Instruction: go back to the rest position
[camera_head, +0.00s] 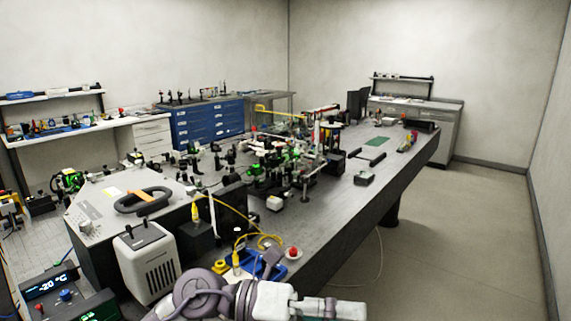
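Neither of my grippers can be made out. Part of one of my arms, white and purple-grey, lies across the bottom edge of the head view. Its fingers do not show, and I cannot tell which arm it is. The long optical bench (335,235) runs from the lower middle toward the back right. The arm is in front of its near end.
Near the arm are a red button (292,253), a blue tray (270,268), a white vented unit (148,262) and a display box (50,284) reading -20 °C. Dense optics (265,165) fill the bench's middle. The floor (460,240) on the right is clear.

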